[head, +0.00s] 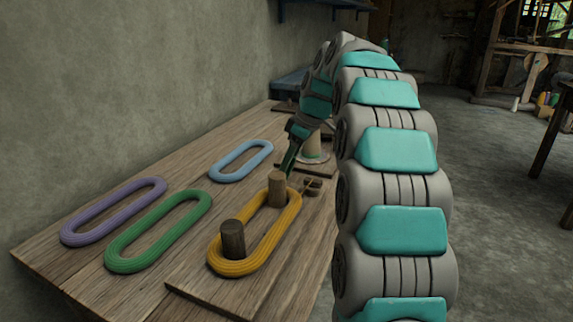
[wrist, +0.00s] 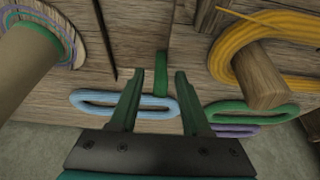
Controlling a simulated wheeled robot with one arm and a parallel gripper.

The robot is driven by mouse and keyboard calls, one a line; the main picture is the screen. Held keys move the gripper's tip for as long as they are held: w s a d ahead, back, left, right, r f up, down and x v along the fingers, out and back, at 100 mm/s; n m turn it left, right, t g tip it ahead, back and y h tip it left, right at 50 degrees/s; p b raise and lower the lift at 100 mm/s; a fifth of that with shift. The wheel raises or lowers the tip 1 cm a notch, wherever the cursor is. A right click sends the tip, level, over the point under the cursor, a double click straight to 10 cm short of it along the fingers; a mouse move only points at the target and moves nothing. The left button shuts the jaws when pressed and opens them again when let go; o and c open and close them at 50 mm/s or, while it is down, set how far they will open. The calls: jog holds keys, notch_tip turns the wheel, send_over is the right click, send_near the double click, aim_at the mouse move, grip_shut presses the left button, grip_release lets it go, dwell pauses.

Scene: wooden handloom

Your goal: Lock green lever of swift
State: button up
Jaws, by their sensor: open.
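A short green bar (wrist: 161,68), which looks like the green lever, shows in the wrist view between and just beyond my fingertips. My gripper (wrist: 159,75) is open, one finger on either side of the bar's line, and I cannot tell whether it touches. In the head view my gripper (head: 289,164) points down behind the far wooden peg (head: 277,190), and the lever cannot be made out there. The swift appears to be the board with two pegs and a yellow skein (head: 240,262) looped around them. The near peg (head: 232,240) stands upright inside the loop.
Purple (head: 113,212), green (head: 158,230) and light blue (head: 241,160) skeins lie on the wooden table (head: 90,283). A pale cone (wrist: 32,55) on a round base stands left of my gripper in the wrist view. A small wooden block (head: 313,187) sits near the far peg.

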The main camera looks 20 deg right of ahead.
jog(key=shift+w+a+f, duration=0.15)
jog(key=shift+w+f, duration=0.05)
jog(key=shift+f, duration=0.35)
jog(key=shift+c, duration=0.3)
grip_shut()
dwell(0.8)
